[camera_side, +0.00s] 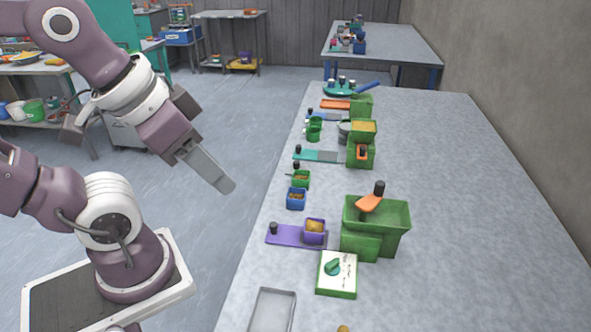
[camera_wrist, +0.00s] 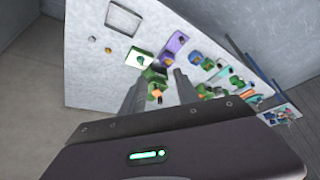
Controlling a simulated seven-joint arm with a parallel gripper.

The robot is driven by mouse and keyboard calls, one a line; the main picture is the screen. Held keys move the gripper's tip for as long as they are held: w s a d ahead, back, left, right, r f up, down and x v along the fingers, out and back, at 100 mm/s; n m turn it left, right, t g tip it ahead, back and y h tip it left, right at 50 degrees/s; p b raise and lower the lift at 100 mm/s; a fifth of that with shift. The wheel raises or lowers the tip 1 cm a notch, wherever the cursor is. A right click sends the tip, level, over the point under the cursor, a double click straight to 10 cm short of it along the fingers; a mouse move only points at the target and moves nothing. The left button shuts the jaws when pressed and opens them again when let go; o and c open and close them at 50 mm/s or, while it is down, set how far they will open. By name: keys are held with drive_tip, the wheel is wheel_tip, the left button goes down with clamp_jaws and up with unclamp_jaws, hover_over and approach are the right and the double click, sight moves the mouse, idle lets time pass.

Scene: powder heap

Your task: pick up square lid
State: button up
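No part is plainly marked as the square lid. Two square things could fit: a green block with a white top, dark specks and a green knob (camera_side: 349,282), and a shallow grey square tray (camera_side: 262,318) at the table's near edge, cut off by the frame. The wrist view shows the white-topped block (camera_wrist: 138,58) and the tray as a square outline (camera_wrist: 110,23). My gripper (camera_side: 222,184) hangs in the air left of the table, above the floor, away from both. In the wrist view its two grey fingers (camera_wrist: 155,95) stand apart with nothing held between them.
A large green bin (camera_side: 377,240) holds an orange scoop (camera_side: 369,203). A purple strip (camera_side: 290,237) carries a small purple box (camera_side: 314,228). A blue box (camera_side: 295,200) and several green holders line the table's left edge. The table's right side (camera_side: 490,220) is clear.

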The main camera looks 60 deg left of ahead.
drive_tip(key=o, duration=0.8)
drive_tip(key=shift+o, duration=0.2)
drive_tip(key=w+a+r+n, duration=0.1)
drive_tip(key=w+a+r, duration=0.15)
drive_tip(key=w, duration=0.35)
drive_tip(key=n+g, duration=0.6)
drive_tip(key=n, duration=0.2)
hover_over(296, 162)
drive_tip(key=f, duration=1.4)
drive_tip(key=w+f, duration=0.1)
drive_tip(key=f, duration=0.6)
drive_tip(key=shift+d+f, duration=0.15)
drive_tip(key=shift+f, duration=0.15)
drive_tip(key=f, duration=0.5)
drive_tip(key=s+f, duration=0.1)
drive_tip(key=f, duration=0.1)
drive_tip(key=shift+f, duration=0.2)
